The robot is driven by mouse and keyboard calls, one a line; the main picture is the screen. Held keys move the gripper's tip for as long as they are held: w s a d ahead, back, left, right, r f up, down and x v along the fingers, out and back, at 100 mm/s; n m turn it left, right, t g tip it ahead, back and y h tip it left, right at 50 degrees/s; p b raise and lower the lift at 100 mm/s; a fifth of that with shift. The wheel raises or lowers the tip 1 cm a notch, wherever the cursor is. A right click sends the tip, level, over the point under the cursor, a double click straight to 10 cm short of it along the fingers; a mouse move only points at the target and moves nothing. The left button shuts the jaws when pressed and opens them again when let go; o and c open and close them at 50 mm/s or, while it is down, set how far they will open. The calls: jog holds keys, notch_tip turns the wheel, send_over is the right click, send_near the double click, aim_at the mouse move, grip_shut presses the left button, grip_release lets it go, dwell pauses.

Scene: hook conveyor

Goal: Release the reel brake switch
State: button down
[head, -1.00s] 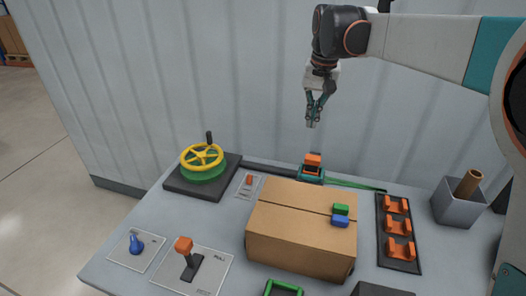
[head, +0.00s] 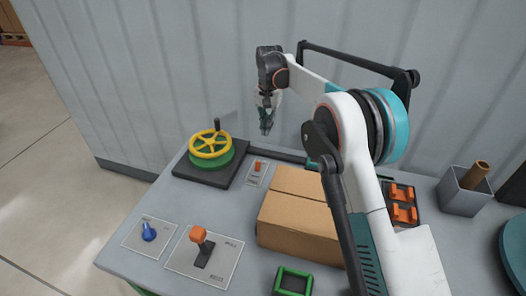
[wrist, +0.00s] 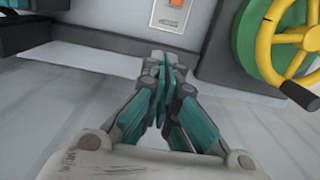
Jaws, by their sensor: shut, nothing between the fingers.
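A small orange switch (head: 258,167) sits on a pale plate (head: 256,178) beside the hand wheel, at the back of the table. In the wrist view the switch (wrist: 176,3) is cut off by the top edge, and its plate (wrist: 170,17) carries a label too small to read. My gripper (head: 266,130) is shut and empty, pointing down above and behind the switch. In the wrist view its closed fingertips (wrist: 168,62) lie just below the plate in the picture, apart from the switch. Which way the switch is set cannot be told.
A yellow hand wheel (head: 210,144) on a green reel stands left of the switch. A cardboard box (head: 300,228) is in front and to the right. An orange lever (head: 200,245) and a blue knob (head: 149,231) are at the front left. A wall stands close behind.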

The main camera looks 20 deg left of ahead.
aim_at(258, 166)
jog(key=shift+a+f, duration=0.25)
jog(key=shift+f, duration=0.15)
jog(key=f+b, duration=0.1)
jog(key=f, duration=0.2)
jog(key=f+b, duration=0.1)
jog(key=f, duration=0.2)
jog(key=f+b, duration=0.1)
jog(key=f, duration=0.2)
jog(key=shift+s+f, duration=0.25)
jog(key=shift+s, duration=0.1)
jog(key=shift+s+r+b, duration=0.2)
jog(key=shift+s+b, duration=0.3)
jog(key=shift+s, duration=0.65)
jog(key=shift+s+a+r, duration=0.1)
jog(key=shift+s+r, duration=0.3)
jog(key=shift+s, duration=0.3)
jog(key=shift+s+r+t, duration=0.2)
jog(key=shift+t, duration=0.1)
